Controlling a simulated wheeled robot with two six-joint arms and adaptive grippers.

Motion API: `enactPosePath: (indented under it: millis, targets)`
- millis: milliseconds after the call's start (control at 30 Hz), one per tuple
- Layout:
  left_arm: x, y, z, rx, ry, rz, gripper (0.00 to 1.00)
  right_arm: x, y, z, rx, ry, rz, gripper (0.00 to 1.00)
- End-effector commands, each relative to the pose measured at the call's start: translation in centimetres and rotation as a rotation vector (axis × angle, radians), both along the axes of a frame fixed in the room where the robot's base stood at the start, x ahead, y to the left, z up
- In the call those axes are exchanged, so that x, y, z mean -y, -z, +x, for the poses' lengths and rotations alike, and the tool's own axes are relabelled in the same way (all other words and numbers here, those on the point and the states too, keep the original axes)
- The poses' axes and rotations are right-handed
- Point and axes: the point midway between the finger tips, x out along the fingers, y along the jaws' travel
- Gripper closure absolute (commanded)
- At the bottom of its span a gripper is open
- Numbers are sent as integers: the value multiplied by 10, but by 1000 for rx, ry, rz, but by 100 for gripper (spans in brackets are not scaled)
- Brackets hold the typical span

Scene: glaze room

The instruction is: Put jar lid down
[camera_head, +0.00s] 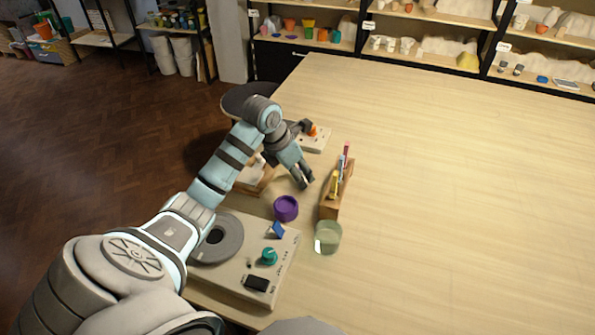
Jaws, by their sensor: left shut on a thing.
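My left gripper (304,183) points down over the table, between the purple pot and the wooden holder. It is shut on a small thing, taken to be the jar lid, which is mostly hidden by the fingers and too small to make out. A round purple pot (286,209) stands just in front of the gripper. A pale green see-through jar (328,238) stands to its right, apart from it. My right gripper is not in view.
A wooden holder (330,207) with upright tools stands right of the gripper. A pale device (250,278) with a grey disc and teal knob lies at the front left. A small panel (314,141) with an orange knob lies behind. The table's right side (460,200) is clear.

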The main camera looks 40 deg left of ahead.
Motion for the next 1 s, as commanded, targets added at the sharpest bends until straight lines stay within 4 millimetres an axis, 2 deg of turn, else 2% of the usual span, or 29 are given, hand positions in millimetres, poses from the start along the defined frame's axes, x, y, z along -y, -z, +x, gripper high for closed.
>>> enactPosePath:
  millis: [367, 400, 500, 833, 933, 1000]
  targets:
    - [0, 10, 0, 0, 0, 0, 78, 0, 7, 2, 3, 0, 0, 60]
    - [0, 10, 0, -1, 0, 0, 56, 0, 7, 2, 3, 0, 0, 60]
    - [0, 10, 0, -1, 0, 0, 40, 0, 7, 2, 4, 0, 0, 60]
    - [0, 7, 0, 0, 0, 0, 39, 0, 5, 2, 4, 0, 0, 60]
    - [0, -7, 0, 1, 0, 0, 39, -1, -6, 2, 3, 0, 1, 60]
    - [-3, -19, -5, 4, 0, 4, 39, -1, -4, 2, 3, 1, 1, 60]
